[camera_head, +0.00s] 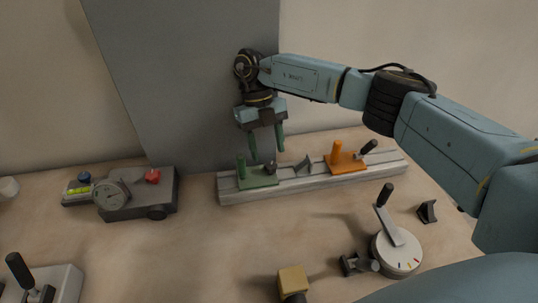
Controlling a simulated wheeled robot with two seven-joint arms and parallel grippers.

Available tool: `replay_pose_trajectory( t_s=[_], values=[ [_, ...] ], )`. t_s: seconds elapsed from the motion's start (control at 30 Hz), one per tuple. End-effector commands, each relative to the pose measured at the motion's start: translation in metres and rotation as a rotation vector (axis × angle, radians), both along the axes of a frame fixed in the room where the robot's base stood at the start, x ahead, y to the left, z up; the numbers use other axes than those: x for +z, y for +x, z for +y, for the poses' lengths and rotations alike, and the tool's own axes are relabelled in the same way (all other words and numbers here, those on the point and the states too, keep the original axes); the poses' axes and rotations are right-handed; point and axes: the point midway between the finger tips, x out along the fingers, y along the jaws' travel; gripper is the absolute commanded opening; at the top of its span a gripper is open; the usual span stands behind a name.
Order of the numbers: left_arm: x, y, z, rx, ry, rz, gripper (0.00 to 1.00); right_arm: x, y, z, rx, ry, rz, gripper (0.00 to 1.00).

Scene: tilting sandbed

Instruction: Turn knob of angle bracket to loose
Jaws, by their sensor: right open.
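My right gripper (267,154) comes in from the right and points down with its two green fingers spread apart and nothing between them. It is over the left part of a grey rail (290,188). A small dark knob-like part (270,167) is on the rail just below the fingertips, beside a green block with an upright green handle (241,168). A dark grey angled piece (303,167) sits on the rail to the right of it. I cannot tell for sure which part is the angle bracket's knob, or whether a finger touches anything. My left gripper is out of view.
An orange block with a black-tipped lever (346,160) is on the rail's right part. A round dial with a lever (396,252) stands in front right. A grey gauge box (138,193) is at left. The table's middle is mostly clear.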

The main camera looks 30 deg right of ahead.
Motion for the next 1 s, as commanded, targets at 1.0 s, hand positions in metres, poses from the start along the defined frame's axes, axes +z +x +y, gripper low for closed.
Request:
replay_pose_trajectory(
  t_s=[1.0],
  values=[
    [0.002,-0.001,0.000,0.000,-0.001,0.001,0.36,0.092,0.038,0.000,0.000,0.000,0.000,0.52]
  ],
)
